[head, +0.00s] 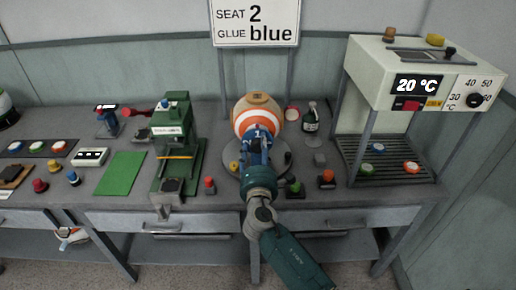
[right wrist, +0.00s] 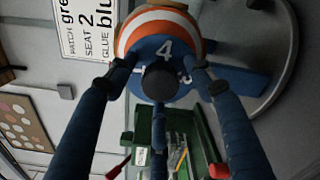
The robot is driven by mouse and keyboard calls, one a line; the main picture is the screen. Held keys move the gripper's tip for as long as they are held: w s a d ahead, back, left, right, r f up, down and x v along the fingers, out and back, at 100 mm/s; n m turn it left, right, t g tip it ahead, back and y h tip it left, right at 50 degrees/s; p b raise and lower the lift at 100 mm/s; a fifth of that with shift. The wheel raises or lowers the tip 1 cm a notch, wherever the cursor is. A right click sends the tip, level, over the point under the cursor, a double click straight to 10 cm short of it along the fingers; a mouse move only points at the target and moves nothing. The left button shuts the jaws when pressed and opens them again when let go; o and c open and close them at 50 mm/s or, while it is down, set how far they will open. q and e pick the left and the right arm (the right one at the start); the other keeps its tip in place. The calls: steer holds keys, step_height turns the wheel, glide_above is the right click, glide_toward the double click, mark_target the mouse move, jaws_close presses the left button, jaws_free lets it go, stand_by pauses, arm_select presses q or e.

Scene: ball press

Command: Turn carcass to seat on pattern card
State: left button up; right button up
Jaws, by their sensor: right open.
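The carcass (head: 257,103) is a round ball with orange and white bands, standing at the middle of the bench. In the right wrist view the carcass (right wrist: 165,20) shows a blue face (right wrist: 165,48) with a white 4 at the top, other digits partly covered, and a dark round knob (right wrist: 160,81) at its centre. My right gripper (head: 257,147) is directly in front of this face. In the right wrist view its dark blue fingers (right wrist: 158,84) are spread open around the knob; contact cannot be told. My left gripper is not in view.
A sign (head: 254,23) reads SEAT 2, GLUE blue. A green press (head: 173,130) stands left of the carcass, with a green mat (head: 121,173) beyond it. A white heater box (head: 415,75) reading 20 °C stands at right. Small coloured knobs line the bench front.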

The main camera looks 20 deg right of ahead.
jaws_close()
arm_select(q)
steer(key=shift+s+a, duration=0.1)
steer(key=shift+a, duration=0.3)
arm_select(e)
steer(key=shift+d, duration=0.2)
